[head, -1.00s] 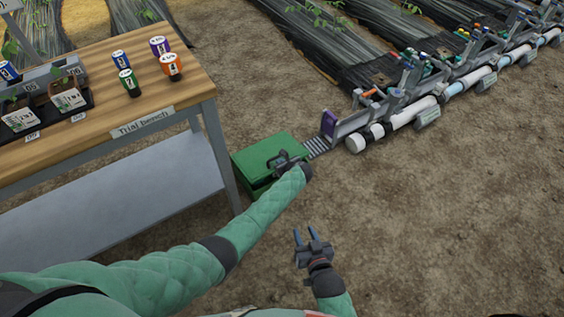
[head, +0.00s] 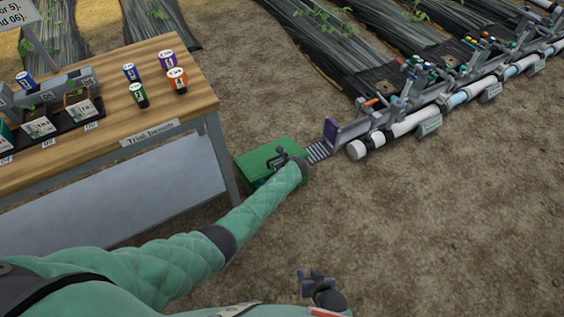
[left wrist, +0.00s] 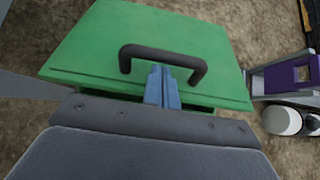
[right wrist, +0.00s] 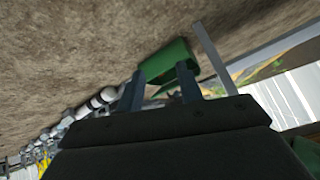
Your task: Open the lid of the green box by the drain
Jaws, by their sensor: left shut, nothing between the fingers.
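The green box (head: 250,162) stands on the soil beside the bench leg, next to the grated drain (head: 318,152). Its lid (left wrist: 90,45) fills the upper left wrist view and has a dark bar handle (left wrist: 165,53). My left gripper (head: 281,155) is at the handle. In the left wrist view its blue fingers (left wrist: 160,70) are together, tips at the bar, with nothing between them. A dark gap shows under the lid's near edge; I cannot tell how far the lid is raised. My right gripper (head: 317,276) is away from the box, its fingers (right wrist: 160,88) apart and empty.
The wooden trial bench (head: 205,95) stands left of the box, with cans and potted seedlings on it. A white pipe manifold (head: 395,135) with valves and a purple plate (head: 331,129) runs to the right. Bare soil (head: 460,220) is free at lower right.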

